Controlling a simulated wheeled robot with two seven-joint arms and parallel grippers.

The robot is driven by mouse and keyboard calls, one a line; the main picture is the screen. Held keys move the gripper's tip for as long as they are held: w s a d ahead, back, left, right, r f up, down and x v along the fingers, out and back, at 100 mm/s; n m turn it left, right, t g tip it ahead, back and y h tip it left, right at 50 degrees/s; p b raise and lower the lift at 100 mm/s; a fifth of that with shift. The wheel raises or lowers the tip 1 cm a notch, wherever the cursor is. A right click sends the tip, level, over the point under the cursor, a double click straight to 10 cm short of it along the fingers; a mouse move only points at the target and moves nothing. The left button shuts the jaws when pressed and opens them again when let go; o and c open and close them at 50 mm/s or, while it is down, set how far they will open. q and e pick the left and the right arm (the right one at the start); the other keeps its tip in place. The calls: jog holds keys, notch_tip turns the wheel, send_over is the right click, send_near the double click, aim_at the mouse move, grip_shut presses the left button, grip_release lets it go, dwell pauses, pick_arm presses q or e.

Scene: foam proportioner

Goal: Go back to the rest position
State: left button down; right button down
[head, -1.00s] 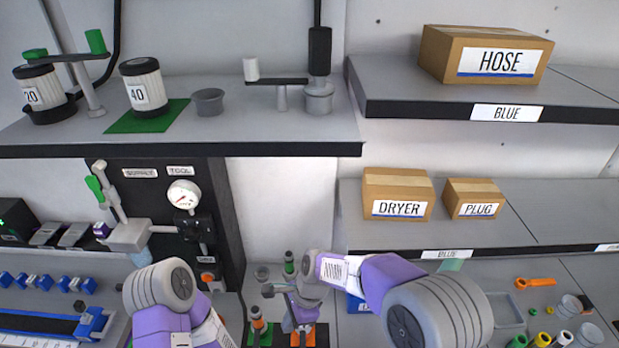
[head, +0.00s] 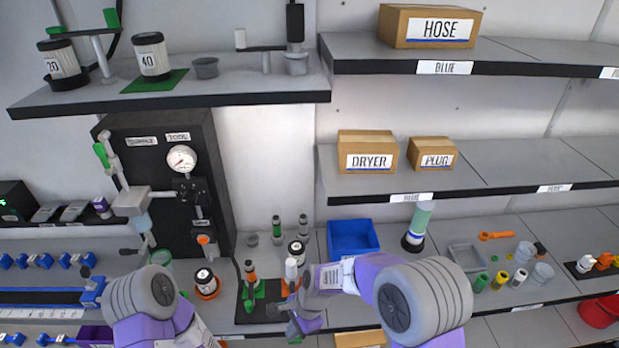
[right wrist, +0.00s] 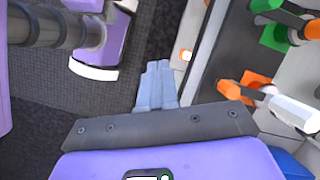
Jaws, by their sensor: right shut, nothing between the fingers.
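My right gripper (head: 295,330) hangs below its purple and grey wrist at the bottom middle of the head view, in front of the workbench's front edge. In the right wrist view its two grey fingers (right wrist: 157,85) are together and hold nothing. They are over dark floor, beside the bench. My left arm (head: 150,300) comes in at the lower left of the head view; its gripper is out of the frame.
A stand with orange and green tools (head: 250,290) is just left of my right gripper. A blue bin (head: 353,238) stands behind my right wrist. A black supply panel (head: 165,180) is at the left. Shelves with boxes (head: 368,150) are above.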

jog(key=s+d+f+n+t+b, duration=0.1)
jog(key=s+d+f+n+b, duration=0.3)
jog(key=f, duration=0.8)
jog(key=s+d+f+n+t+b, duration=0.1)
jog(key=s+d+f+n+b, duration=0.2)
jog(key=s+d+f, duration=0.6)
notch_tip(320, 180, down, 4)
jog(key=shift+s+d+r+n+b, duration=0.2)
jog(key=shift+d+n+b, duration=0.15)
jog(key=shift+n, duration=0.75)
jog(key=c, duration=1.8)
grip_release()
